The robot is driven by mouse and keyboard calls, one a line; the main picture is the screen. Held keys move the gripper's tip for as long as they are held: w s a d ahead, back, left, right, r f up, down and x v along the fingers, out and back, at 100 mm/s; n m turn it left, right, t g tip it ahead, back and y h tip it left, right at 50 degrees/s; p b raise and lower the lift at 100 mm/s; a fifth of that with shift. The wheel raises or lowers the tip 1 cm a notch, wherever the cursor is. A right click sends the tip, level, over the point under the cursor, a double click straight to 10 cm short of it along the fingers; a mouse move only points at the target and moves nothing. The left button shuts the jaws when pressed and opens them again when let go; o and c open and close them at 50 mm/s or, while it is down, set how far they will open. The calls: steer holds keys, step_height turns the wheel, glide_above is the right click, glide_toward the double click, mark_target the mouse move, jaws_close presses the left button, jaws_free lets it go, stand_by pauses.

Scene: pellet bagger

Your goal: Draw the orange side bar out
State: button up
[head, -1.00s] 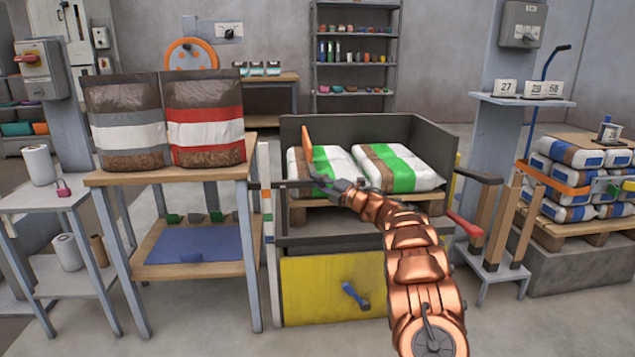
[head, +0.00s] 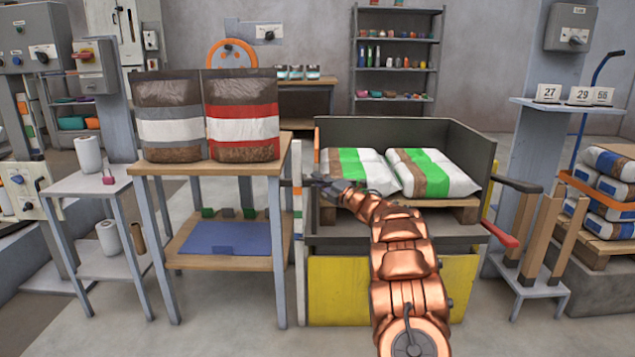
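A narrow upright orange bar (head: 317,141) shows at the left side of the grey open-topped box (head: 400,131), and I see it nearly edge-on. A dark horizontal bar (head: 297,184) crosses the post just below it. My gripper (head: 316,185) is at the box's front left, below the orange bar and close to the dark bar. The fingers are small and dark here, so I cannot tell whether they touch the bar or how far apart they are. A second orange bar (head: 600,196) runs along the stacked bags at the far right.
White and green bags (head: 440,172) lie on a pallet inside the box. A wooden table (head: 215,168) with two filled bags (head: 240,125) stands close on the left. A red-ended handle (head: 500,234) juts out at the box's right. The floor in front is clear.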

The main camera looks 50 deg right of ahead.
steer(key=o, duration=0.4)
steer(key=shift+s, duration=0.15)
steer(key=s, duration=0.4)
steer(key=s+f, duration=0.1)
steer(key=s, duration=0.6)
steer(key=shift+s+a+f, duration=0.1)
steer(key=shift+s+f, duration=0.2)
steer(key=shift+f, duration=0.05)
